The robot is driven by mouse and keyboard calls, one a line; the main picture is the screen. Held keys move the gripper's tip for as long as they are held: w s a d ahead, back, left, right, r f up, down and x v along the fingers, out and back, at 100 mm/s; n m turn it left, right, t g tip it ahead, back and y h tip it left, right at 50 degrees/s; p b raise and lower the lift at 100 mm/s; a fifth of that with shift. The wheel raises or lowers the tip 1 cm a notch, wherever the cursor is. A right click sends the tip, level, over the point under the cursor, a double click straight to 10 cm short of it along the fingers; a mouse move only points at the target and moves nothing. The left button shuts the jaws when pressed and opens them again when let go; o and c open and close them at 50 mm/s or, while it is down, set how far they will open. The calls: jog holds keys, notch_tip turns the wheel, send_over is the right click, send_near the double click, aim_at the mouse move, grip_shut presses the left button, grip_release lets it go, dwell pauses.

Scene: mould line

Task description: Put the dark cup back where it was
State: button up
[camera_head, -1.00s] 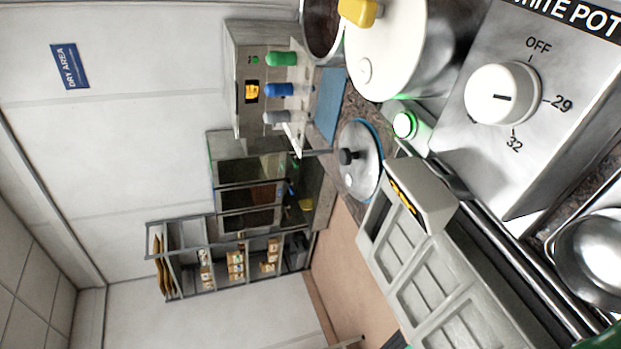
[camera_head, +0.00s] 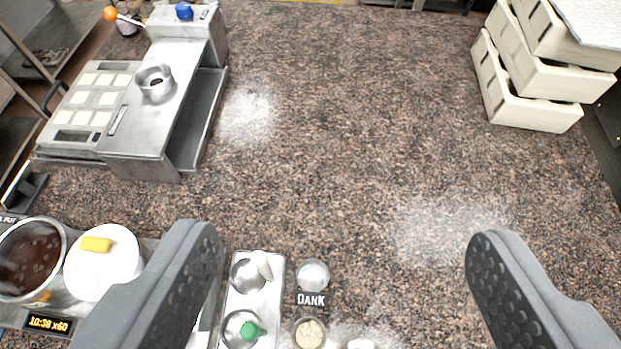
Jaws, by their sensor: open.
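My gripper (camera_head: 345,240) is open, its two grey fingers wide apart over the speckled counter, with nothing between the tips. Low in the view, between the fingers, a small label (camera_head: 311,299) reads like "DARK". A small round cup (camera_head: 312,274) with a pale inside stands just above the label. A cup with pale yellowish pieces (camera_head: 310,333) stands just below it. A metal tray (camera_head: 256,302) with two round wells lies to their left; a green-topped item (camera_head: 250,330) is at its lower well. I cannot tell which vessel is the dark cup.
A metal machine (camera_head: 140,165) with a ring-shaped metal piece (camera_head: 155,82) stands upper left. Cream crates (camera_head: 525,112) stack upper right. The counter's middle is clear except for white powder.

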jog(key=s+r+t, duration=0.3)
jog(key=s+r, duration=0.4)
jog(key=r, duration=0.1)
jog(key=shift+s+r+m+t, duration=0.25)
jog(key=shift+r+m+t, duration=0.05)
jog(key=shift+r, duration=0.05)
